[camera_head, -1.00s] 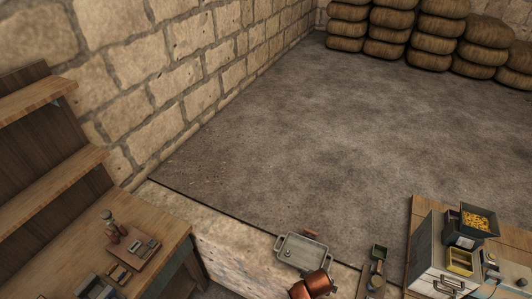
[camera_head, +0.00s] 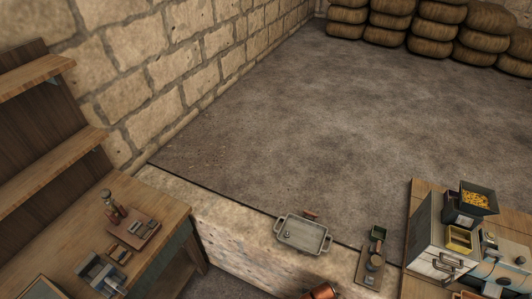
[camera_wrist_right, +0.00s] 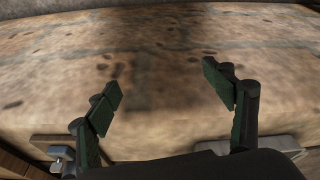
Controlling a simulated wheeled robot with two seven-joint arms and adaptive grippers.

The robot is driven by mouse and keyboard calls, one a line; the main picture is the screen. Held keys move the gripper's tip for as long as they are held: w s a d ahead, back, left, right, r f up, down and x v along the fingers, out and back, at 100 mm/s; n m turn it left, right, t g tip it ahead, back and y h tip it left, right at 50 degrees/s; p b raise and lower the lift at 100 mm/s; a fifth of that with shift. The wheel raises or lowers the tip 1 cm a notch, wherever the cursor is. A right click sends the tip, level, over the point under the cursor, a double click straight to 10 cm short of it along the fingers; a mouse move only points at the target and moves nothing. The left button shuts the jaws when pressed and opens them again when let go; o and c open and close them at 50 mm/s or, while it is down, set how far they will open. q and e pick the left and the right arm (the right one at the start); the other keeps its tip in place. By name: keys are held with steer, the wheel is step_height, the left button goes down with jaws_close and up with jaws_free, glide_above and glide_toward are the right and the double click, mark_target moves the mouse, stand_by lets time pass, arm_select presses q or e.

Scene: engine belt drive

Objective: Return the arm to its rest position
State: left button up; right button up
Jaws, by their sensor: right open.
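My right gripper (camera_wrist_right: 163,84) shows in the right wrist view. Its two dark green finger pads are spread wide apart with nothing between them. It hangs over a bare, stained stone surface (camera_wrist_right: 160,60). In the head view neither gripper can be made out. My left gripper is in no view.
A grey metal tray (camera_head: 303,234) lies on the stone ledge (camera_head: 225,213). A right-hand table holds a metal box (camera_head: 432,240) and a dark bin (camera_head: 472,204). A wooden bench (camera_head: 150,190) with small parts stands left.

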steer(key=s+d+f+n+g+y+b, duration=0.15)
steer(key=s+d+f+b, duration=0.25)
steer(key=s+f, duration=0.9)
steer(key=s+d+f+n+b, duration=0.2)
steer(key=s+d+f+b, duration=0.15)
steer(key=s+f, duration=0.95)
steer(key=s+d+f+b, duration=0.2)
steer(key=s+d+f, duration=0.1)
steer(key=s+f, duration=0.5)
steer(key=shift+s+d+f+g+b, duration=0.15)
steer(key=shift+s+f+g+b, duration=0.25)
steer(key=shift+s, duration=0.6)
steer(key=shift+n, duration=0.25)
